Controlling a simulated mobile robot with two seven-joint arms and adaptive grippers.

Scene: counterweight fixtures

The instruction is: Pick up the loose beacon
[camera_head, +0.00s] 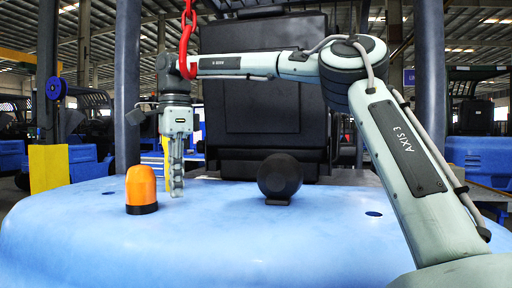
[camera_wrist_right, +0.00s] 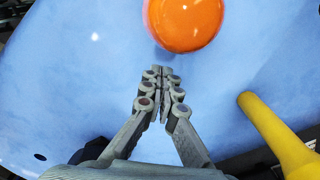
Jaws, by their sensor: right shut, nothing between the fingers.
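The orange beacon (camera_head: 141,186) with a black base stands upright on the blue surface at the left in the head view. It also shows in the right wrist view as an orange dome (camera_wrist_right: 184,22) at the top, past the fingertips. My right gripper (camera_head: 176,190) points down just right of the beacon in the head view, apart from it. Its fingers are together and empty, which the right wrist view (camera_wrist_right: 160,75) also shows. My left gripper is not in view.
A black ball-shaped fixture (camera_head: 280,176) stands on the blue surface (camera_head: 230,240) to the right. A red chain hook (camera_head: 187,40) hangs by my right arm. A yellow post (camera_wrist_right: 280,135) shows at right in the wrist view. The front of the surface is mostly clear.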

